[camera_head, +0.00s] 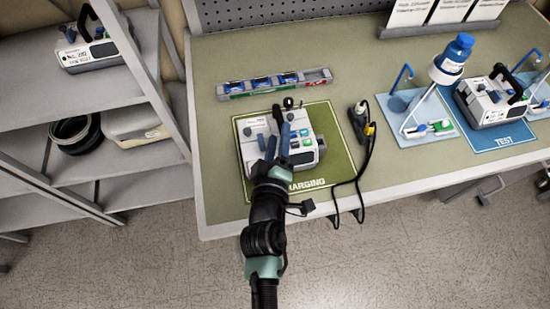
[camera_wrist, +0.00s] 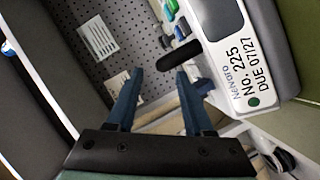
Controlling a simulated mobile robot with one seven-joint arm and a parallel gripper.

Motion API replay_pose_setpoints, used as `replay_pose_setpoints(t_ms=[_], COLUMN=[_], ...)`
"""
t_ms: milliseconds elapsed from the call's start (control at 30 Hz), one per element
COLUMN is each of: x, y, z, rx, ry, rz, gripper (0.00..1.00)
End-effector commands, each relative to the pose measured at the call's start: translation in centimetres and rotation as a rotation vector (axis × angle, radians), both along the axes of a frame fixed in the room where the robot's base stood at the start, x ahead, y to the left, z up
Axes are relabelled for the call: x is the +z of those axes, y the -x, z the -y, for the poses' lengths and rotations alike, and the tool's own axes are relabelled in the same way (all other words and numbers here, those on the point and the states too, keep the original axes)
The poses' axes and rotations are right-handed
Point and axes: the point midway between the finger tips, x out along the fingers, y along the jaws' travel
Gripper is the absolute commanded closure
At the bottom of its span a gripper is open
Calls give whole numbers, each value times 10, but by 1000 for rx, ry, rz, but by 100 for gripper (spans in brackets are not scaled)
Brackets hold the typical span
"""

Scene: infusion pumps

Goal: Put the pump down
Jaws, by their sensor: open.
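A white and grey pump (camera_head: 315,140) sits on the green charging mat (camera_head: 240,185) on the workbench. My gripper (camera_head: 278,140) is over the pump in the head view and hides part of its middle. In the wrist view, the blue fingers of my gripper (camera_wrist: 160,75) are apart, with nothing clamped between them. The pump (camera_wrist: 232,60) shows at the upper right there, with a label reading NO. 225 DUE 07/27. Its black handle (camera_wrist: 178,64) is close to the right fingertip; I cannot tell whether they touch.
A grey tray of blue items (camera_head: 275,84) lies behind the mat. A black charger with a cable (camera_head: 361,122) is just right of it. Another pump (camera_head: 490,103) stands on the blue TEST mat (camera_head: 500,141). A shelf at left holds a pump (camera_head: 88,54).

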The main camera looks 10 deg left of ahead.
Motion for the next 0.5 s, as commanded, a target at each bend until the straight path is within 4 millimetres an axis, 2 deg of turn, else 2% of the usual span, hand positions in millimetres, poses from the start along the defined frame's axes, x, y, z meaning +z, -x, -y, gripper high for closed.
replay_pose_setpoints(t_ms=[33,200,500], x=[-1,6,13], y=[11,40,66], z=[0,-1,-1], rx=[1,1,-1], ry=[0,0,0], rz=[-2,-2,-1], gripper=[48,48,48])
